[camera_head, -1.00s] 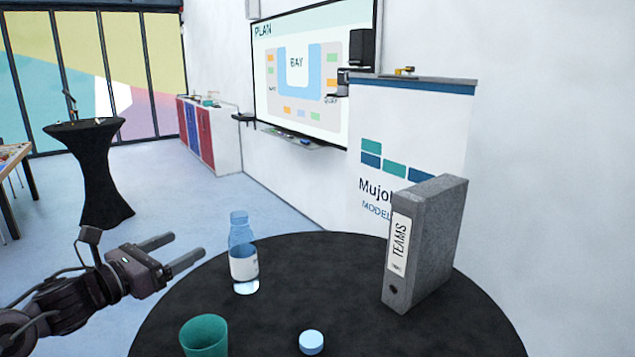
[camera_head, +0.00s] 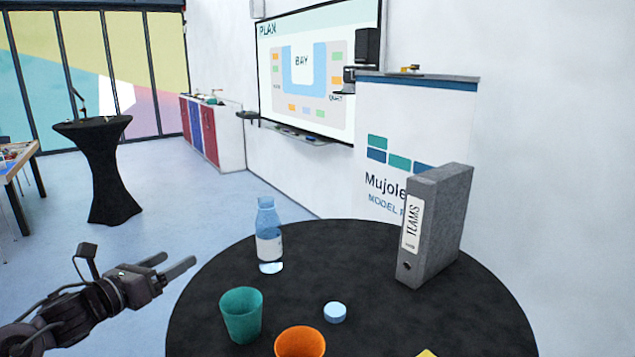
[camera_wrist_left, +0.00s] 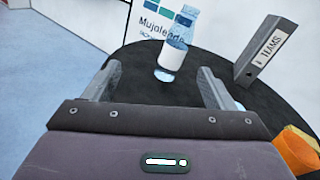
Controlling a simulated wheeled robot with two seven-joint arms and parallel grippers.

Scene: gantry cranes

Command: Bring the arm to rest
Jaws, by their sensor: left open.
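My left gripper (camera_head: 180,264) is open and empty. It is off the left edge of the round black table (camera_head: 300,250), with its fingers pointing right. In the left wrist view its two fingers (camera_wrist_left: 155,85) stand wide apart, with the bottle (camera_wrist_left: 174,45) seen beyond them. In the head view the clear blue bottle (camera_head: 268,236) with a white label stands upright on the table, apart from the fingers. My right gripper is not in view.
On the table are a teal cup (camera_head: 241,314), an orange cup (camera_head: 300,341), a light blue round cap (camera_head: 335,312) and a grey TEAMS binder (camera_head: 436,225). A yellow piece shows at the bottom edge. A tall black table (camera_head: 103,170) stands behind left.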

